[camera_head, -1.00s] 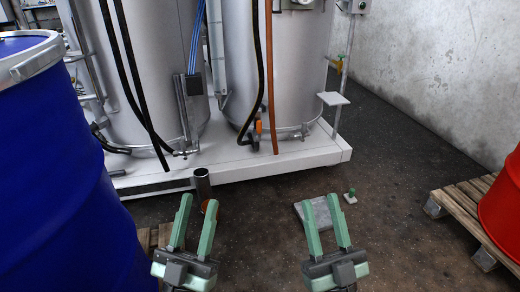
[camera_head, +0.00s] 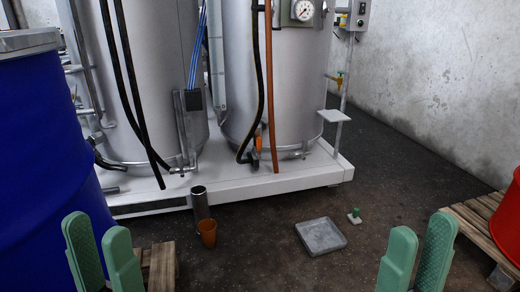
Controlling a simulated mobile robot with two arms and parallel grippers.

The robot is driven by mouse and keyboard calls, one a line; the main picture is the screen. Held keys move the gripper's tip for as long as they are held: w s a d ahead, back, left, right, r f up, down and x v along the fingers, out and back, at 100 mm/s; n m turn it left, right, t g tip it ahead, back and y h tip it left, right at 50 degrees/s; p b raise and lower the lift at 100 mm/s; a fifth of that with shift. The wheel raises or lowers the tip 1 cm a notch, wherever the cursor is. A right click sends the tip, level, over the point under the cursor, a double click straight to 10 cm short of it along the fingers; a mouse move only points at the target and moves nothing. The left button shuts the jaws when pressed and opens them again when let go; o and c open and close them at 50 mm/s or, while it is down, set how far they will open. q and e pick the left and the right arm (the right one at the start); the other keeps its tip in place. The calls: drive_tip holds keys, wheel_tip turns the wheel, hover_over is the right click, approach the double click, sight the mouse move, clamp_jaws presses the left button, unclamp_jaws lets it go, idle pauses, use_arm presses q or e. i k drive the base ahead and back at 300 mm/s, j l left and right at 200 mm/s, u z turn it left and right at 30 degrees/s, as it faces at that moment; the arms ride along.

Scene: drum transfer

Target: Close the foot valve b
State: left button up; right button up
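Two grey tanks stand on a white skid. At the foot of the right tank (camera_head: 283,90) is a small valve with an orange handle (camera_head: 258,139), with dark and orange hoses beside it. Outlet fittings (camera_head: 181,166) also show at the foot of the left tank (camera_head: 158,60). I see no label telling which is foot valve b, and the handle is too small to read its position surely. My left gripper (camera_head: 97,228) is open and empty at the lower left. My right gripper (camera_head: 421,228) is open and empty at the lower right. Both are well in front of the tanks.
A blue drum (camera_head: 45,160) fills the left. A red drum (camera_head: 505,220) on a pallet (camera_head: 470,222) is at right. A metal cylinder (camera_head: 200,203), orange cup (camera_head: 208,232), grey tray (camera_head: 320,236) and small green-topped item (camera_head: 354,215) stand on the floor before the skid (camera_head: 265,184).

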sight(259, 141)
drive_tip(key=i+l, duration=0.15)
drive_tip(key=i, duration=0.4)
drive_tip(key=i+l, duration=0.15)
drive_tip(key=i, duration=0.45)
drive_tip(key=i+l, duration=0.15)
drive_tip(key=i, duration=0.4)
drive_tip(key=i+l, duration=0.15)
drive_tip(key=i, duration=0.45)
